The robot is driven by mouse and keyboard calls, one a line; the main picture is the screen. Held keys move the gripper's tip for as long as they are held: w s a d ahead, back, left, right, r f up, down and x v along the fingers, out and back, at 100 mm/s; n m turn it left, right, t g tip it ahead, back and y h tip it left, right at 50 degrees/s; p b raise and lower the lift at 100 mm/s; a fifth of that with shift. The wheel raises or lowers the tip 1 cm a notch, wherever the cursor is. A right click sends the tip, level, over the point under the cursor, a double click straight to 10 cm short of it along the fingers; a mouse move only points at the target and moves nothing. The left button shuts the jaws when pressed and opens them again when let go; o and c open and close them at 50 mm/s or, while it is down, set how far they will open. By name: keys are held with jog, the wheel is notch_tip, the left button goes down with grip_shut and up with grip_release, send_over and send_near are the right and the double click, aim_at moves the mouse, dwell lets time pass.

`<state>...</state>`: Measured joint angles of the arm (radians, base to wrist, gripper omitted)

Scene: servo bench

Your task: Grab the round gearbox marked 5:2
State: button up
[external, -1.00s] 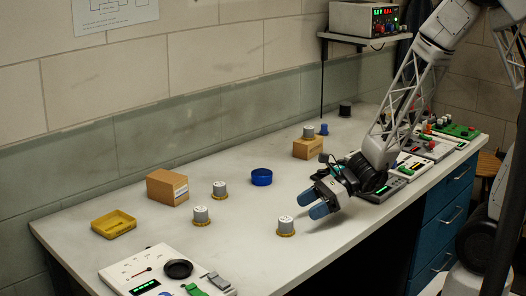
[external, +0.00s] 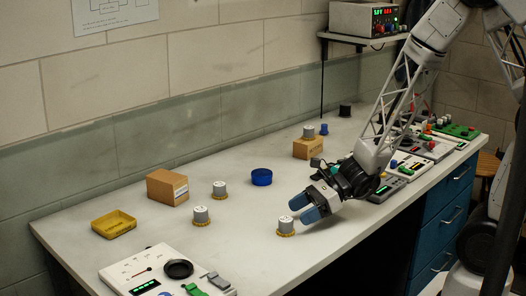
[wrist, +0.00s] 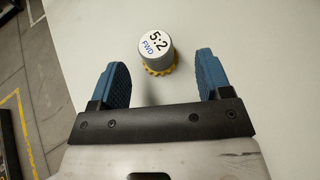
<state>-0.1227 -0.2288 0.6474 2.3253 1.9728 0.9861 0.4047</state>
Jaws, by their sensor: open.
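The round gearbox marked 5:2 (wrist: 155,50) is a grey cylinder on a yellow toothed base. Its top reads "5:2 FWD" in the wrist view, and it stands upright on the bench. In the external view this gearbox (external: 286,225) is near the front edge, just left of my gripper (external: 309,208). My gripper (wrist: 162,80) is open, with its two blue fingers apart and nothing between them. The gearbox is just beyond the fingertips, lying between the lines of the two fingers.
Two similar gearboxes (external: 201,215) (external: 219,190) stand to the left. A blue round container (external: 261,177), cardboard boxes (external: 167,187) (external: 308,147) and a yellow tray (external: 114,224) are on the bench. A panel (external: 165,270) lies front left. The bench around the 5:2 gearbox is clear.

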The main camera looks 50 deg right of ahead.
aim_at(286, 218)
jog(key=shift+a, duration=0.1)
jog(key=shift+s+x, duration=0.1)
jog(key=shift+x, duration=0.6)
jog(key=shift+s+x, duration=0.15)
jog(key=shift+x, duration=1.8)
jog(key=c, duration=1.1)
jog(key=shift+o, duration=0.2)
jog(key=shift+r, duration=0.2)
jog(key=shift+r, duration=0.5)
jog(key=shift+s+r, duration=0.15)
jog(key=shift+r, duration=0.45)
jog(key=shift+s+r, duration=0.15)
jog(key=shift+r, duration=0.4)
jog(key=s+d, duration=0.2)
jog(key=s, duration=0.2)
jog(key=s+d+r, duration=0.1)
jog(key=s+d, duration=0.1)
jog(key=s, duration=0.3)
jog(key=s+d, duration=0.3)
jog(key=s, duration=0.1)
jog(key=shift+s+r, duration=0.2)
jog(key=shift+s, duration=0.2)
